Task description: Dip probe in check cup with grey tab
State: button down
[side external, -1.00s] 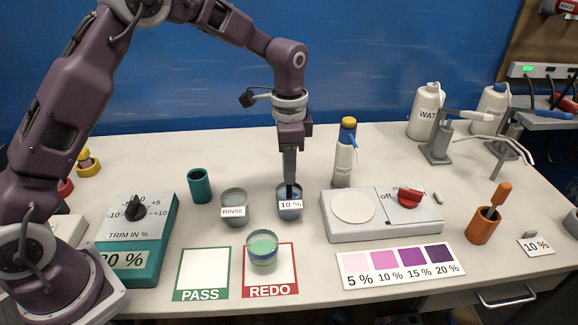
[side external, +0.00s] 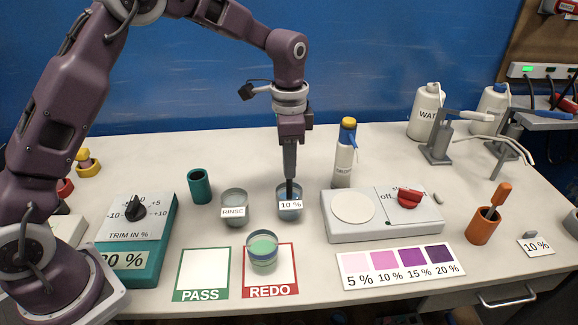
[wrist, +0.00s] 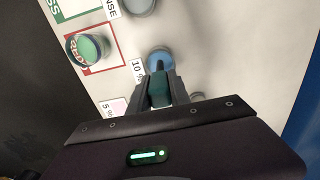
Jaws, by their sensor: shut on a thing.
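The check cup (side external: 281,212) is a small clear cup of bluish liquid behind a white "10 %" tag (side external: 290,205). It also shows in the wrist view (wrist: 160,58). I cannot make out a grey tab on it. My gripper (side external: 289,172) points straight down over this cup, shut on the probe. The dark probe (side external: 289,188) is upright, its lower end within the cup's mouth; the tip is hidden by the cup and tag. In the wrist view the probe's teal body (wrist: 158,90) sits between my fingers.
The RINSE cup (side external: 234,196) stands close left, with an empty-looking teal holder (side external: 200,186) beyond it. A stirrer plate (side external: 352,232) and a spray bottle (side external: 345,160) are close right. A cup of green liquid (side external: 262,252) stands on the REDO card (side external: 284,290) in front.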

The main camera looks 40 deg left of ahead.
notch_tip(320, 180, up, 10)
jog(key=shift+f, duration=0.25)
dwell(0.3)
